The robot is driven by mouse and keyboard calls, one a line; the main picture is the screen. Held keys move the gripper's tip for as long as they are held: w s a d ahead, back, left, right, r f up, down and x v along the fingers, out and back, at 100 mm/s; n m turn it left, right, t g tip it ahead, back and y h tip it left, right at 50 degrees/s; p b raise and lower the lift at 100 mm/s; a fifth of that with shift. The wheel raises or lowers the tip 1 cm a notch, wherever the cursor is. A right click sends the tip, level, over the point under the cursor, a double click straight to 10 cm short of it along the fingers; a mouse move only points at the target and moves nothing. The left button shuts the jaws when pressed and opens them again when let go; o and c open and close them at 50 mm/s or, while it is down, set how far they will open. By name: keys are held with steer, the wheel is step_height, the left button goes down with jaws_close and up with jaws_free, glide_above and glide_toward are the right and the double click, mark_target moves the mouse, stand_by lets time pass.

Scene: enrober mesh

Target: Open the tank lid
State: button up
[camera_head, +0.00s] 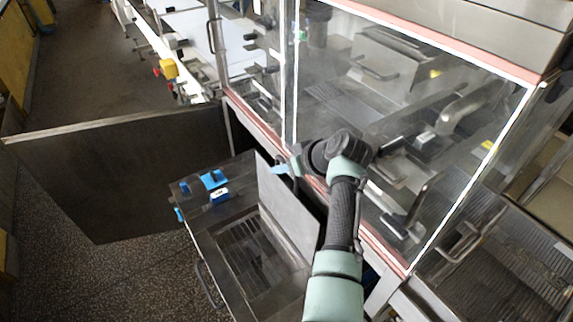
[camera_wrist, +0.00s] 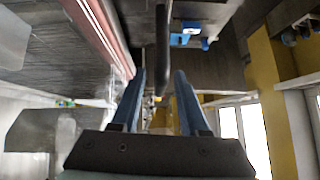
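The tank (camera_head: 222,235) is an open metal box with a grate inside, low in the middle of the head view. Its lid (camera_head: 290,215) is a flat grey panel, raised steeply along the tank's right side, so the inside shows. My gripper (camera_head: 281,168) is by the lid's upper edge, beside the glass enclosure. In the wrist view, my gripper (camera_wrist: 160,75) has its two blue fingers apart. A dark bar (camera_wrist: 163,45), which looks like a handle, reaches between the fingertips with gaps visible on both sides. Its join to the lid is unclear.
The glass-walled machine (camera_head: 400,120) stands close along the right, under my arm. A large dark panel (camera_head: 120,170) stands left of the tank. Blue parts (camera_head: 213,180) sit on the tank's far top. Speckled floor (camera_head: 120,280) is free at lower left.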

steer(key=shift+r, duration=0.15)
steer(key=b+v, duration=0.1)
steer(key=v, duration=1.2)
stand_by(0.3)
